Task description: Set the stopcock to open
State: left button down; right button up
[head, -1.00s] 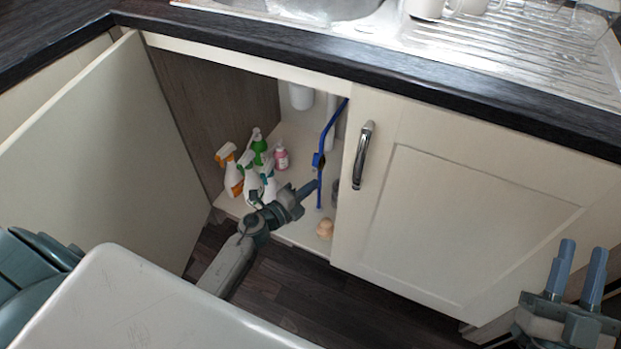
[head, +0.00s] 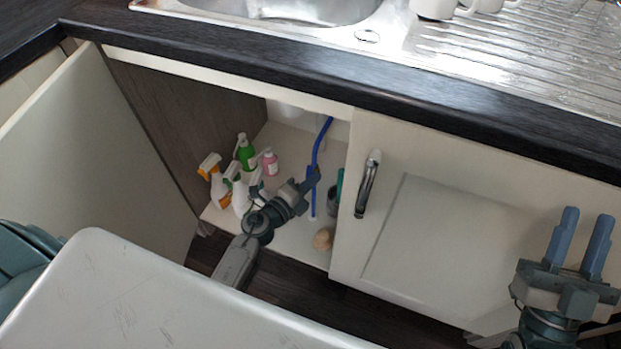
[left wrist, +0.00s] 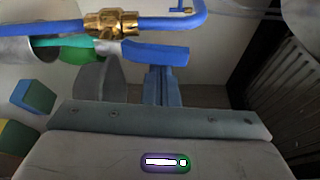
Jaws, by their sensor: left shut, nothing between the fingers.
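The stopcock has a brass body (left wrist: 105,25) on a blue pipe (left wrist: 40,27) and a blue lever (left wrist: 155,53). In the left wrist view the lever lies roughly along the pipe. In the head view the blue pipe (head: 314,160) stands in the open cupboard; my left gripper (head: 313,180) hides the valve. That gripper is shut and empty. Its fingertips (left wrist: 160,72) are just below the lever in the wrist view; I cannot tell whether they touch it. My right gripper (head: 581,240) is open and empty, outside the cupboard at the right.
Several spray bottles (head: 218,185) and a pink bottle (head: 270,163) stand left of the pipe. A grey cup (head: 334,200) and a tan object (head: 322,239) are near the right cupboard edge. The open door (head: 100,165) is at left, the closed door (head: 450,235) at right.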

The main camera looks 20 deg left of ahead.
pick_arm(q)
jog(key=shift+r, duration=0.1)
jog(key=shift+a+r+p, duration=0.1)
jog(key=shift+a+p, duration=0.3)
jog(key=shift+a, duration=0.15)
pick_arm(e)
jog(key=f+g, duration=0.1)
jog(key=w+f+g+h, duration=0.1)
jog(key=f, duration=0.1)
jog(key=shift+w+d+f+m, duration=0.2)
jog(key=shift+f+m, duration=0.1)
jog(key=shift+m, duration=0.1)
jog(key=shift+f, duration=0.15)
